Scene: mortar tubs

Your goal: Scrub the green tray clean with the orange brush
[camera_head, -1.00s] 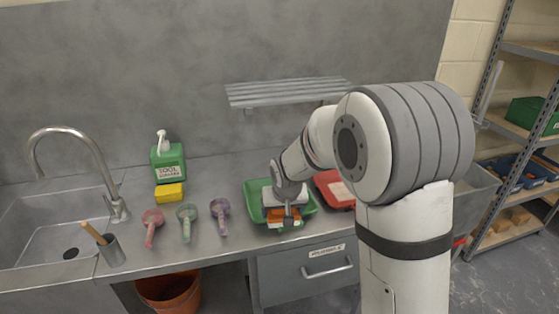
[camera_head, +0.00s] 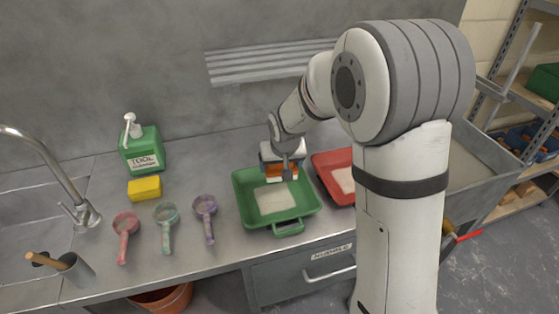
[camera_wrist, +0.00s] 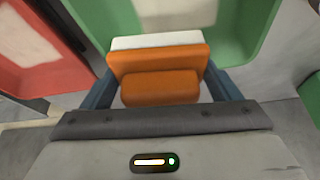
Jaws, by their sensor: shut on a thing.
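The green tray (camera_head: 243,206) lies on the steel counter, with a whitish patch of residue (camera_head: 274,199) on its floor. My gripper (camera_head: 283,168) is over the tray's back right part. It is shut on the orange brush (camera_head: 283,175), whose orange back shows between the blue-grey fingers in the wrist view (camera_wrist: 158,75). The brush's white bristle side points away from the wrist. Whether the bristles touch the tray cannot be told. The wrist view also shows the green tray (camera_wrist: 255,30) beyond the brush.
A red tray (camera_head: 325,163) with a whitish patch stands close on the right. Several scoops, including a purple one (camera_head: 206,208), lie to the left. A yellow sponge (camera_head: 145,188) and a green cleaner bottle (camera_head: 142,150) stand further left, near the sink. A slatted rack (camera_head: 265,62) hangs behind.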

